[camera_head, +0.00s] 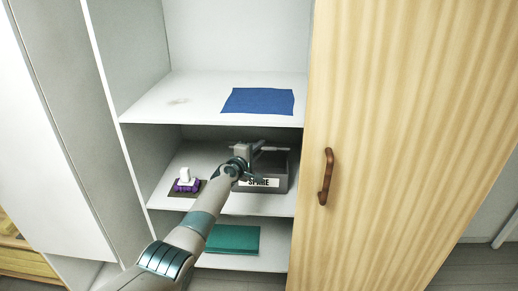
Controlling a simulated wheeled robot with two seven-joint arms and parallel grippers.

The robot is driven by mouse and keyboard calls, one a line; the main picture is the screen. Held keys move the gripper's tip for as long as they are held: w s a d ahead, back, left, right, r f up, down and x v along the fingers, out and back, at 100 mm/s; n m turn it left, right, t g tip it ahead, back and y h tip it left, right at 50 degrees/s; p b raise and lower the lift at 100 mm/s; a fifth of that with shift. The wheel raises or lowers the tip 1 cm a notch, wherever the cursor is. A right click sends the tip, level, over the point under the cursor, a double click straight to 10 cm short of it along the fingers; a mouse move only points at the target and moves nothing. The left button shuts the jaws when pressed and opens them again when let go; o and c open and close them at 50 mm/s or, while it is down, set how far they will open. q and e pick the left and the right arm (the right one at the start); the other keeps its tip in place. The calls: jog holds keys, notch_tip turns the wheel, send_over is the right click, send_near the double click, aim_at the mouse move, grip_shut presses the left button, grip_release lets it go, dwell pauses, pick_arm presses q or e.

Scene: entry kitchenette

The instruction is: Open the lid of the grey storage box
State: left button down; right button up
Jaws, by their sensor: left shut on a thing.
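The grey storage box (280,182) stands on the middle shelf of the open cabinet, with a white label reading "SPARE" on its front. My left arm reaches in from the bottom left. My left gripper (250,151) is at the top of the box, shut on a part of it near the lid. The wrist hides the left part of the box and the start of the label. A thin light edge shows along the box top, but I cannot tell how far the lid is raised. My right gripper is not in view.
A purple and white object (187,181) sits on a dark mat left of the box. A blue cloth (257,101) lies on the shelf above, and a green item (233,239) on the shelf below. A wooden door (410,130) with a brown handle (326,177) stands at right.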

pick_arm(q)
jog(key=shift+w+r+p, duration=0.3)
jog(key=shift+r+p, duration=0.15)
jog(key=shift+p, duration=0.2)
jog(key=c, duration=1.7)
grip_release()
jog(key=shift+c, duration=0.2)
jog(key=shift+s, duration=0.1)
